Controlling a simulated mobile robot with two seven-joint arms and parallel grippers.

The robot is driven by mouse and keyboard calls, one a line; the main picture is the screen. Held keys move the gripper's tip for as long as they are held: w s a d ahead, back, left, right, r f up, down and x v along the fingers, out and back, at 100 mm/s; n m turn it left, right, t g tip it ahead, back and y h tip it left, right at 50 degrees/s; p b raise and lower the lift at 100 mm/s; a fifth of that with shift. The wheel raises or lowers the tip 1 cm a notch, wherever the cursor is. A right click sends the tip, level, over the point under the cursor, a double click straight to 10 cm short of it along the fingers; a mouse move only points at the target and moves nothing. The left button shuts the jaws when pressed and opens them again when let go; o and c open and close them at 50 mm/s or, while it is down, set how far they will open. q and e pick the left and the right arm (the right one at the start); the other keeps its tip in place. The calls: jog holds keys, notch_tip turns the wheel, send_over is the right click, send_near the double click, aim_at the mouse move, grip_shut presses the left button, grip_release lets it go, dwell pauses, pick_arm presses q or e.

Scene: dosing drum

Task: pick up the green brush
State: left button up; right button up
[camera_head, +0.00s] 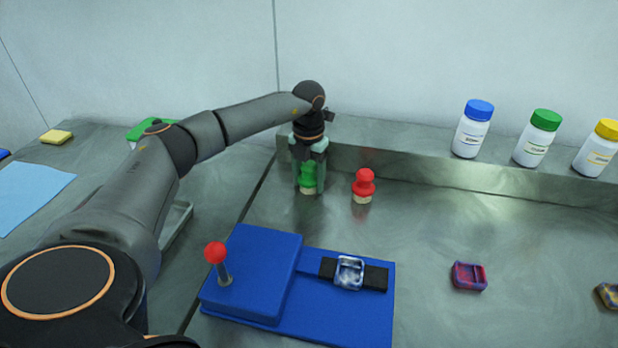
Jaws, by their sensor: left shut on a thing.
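The green brush (308,178) is upright on the metal table, toward the back, with pale bristles at its bottom. My left gripper (310,182) points down over it, with one finger on each side, and is shut on it. The bristles look to be at the table surface; I cannot tell whether there is a gap. The brush's top is partly hidden by the gripper. My right gripper is not in view.
A red brush (363,185) stands close to the right. A blue press with a red-knobbed lever (252,270) is in front. Capped bottles (473,130) stand on the back ledge. A small red-purple tray (468,276) lies to the right. The table between is clear.

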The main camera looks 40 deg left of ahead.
aim_at(308, 165)
pick_arm(q)
jog(key=shift+c, duration=1.2)
jog(key=shift+r, duration=0.1)
jog(key=shift+r, duration=0.6)
notch_tip(308, 165, up, 2)
jog(key=shift+s+d+r, duration=0.1)
jog(key=shift+s+r, duration=0.05)
jog(key=s+d+r+b, duration=0.1)
jog(key=s+d+r, duration=0.5)
jog(key=s+r, duration=0.3)
jog(key=s, duration=0.2)
jog(key=shift+s+d+r, duration=0.2)
jog(key=shift+s+d, duration=0.2)
